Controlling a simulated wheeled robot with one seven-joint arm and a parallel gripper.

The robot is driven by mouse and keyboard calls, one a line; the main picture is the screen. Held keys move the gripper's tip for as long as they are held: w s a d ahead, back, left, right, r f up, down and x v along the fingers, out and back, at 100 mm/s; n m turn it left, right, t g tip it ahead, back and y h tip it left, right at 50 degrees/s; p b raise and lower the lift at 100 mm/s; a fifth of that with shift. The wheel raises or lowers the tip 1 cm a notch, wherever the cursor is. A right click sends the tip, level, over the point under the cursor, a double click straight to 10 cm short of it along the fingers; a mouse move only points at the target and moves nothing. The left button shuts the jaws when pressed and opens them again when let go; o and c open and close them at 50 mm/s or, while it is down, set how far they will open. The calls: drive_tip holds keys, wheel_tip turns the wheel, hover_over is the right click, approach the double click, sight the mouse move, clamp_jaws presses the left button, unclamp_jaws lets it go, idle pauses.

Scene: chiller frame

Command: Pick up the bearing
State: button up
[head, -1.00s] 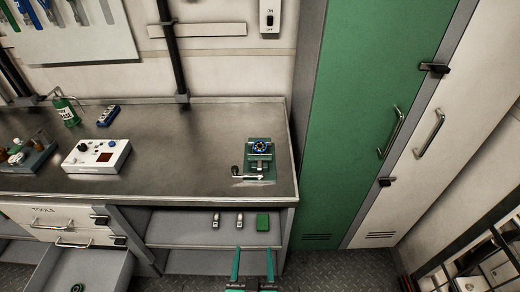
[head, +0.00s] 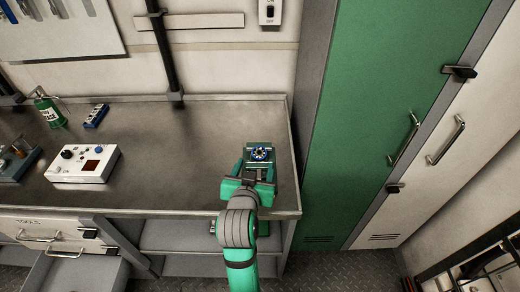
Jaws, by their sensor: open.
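The bearing (head: 260,153) is a small ring with a blue band and a dark centre. It sits at the top of the green vise (head: 262,145) on the right end of the metal workbench. My gripper (head: 258,163) is over the bench at the vise, its two green fingers apart on the left and right. The bearing shows between or just beyond the fingertips; I cannot tell whether they touch it. My gripper and arm hide the vise's front part and handle.
The workbench (head: 170,165) is clear left of the vise. A white control box (head: 82,164), a blue device (head: 96,115) and a green bottle (head: 48,112) stand further left. The green cabinet (head: 370,110) rises close on the right. An open drawer (head: 75,272) juts out below left.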

sight(259, 153)
drive_tip(key=x, duration=0.4)
drive_tip(key=shift+w+f, duration=0.1)
drive_tip(key=shift+w, duration=0.05)
drive_tip(key=shift+f+x, duration=0.15)
drive_tip(key=shift+x, duration=1.2)
drive_tip(key=shift+f+x, duration=0.1)
drive_tip(key=shift+x, duration=1.25)
drive_tip(key=c, duration=0.8)
drive_tip(key=shift+d, duration=0.15)
drive_tip(key=c, duration=0.4)
drive_tip(key=shift+c, duration=0.6)
drive_tip(key=shift+r, duration=0.15)
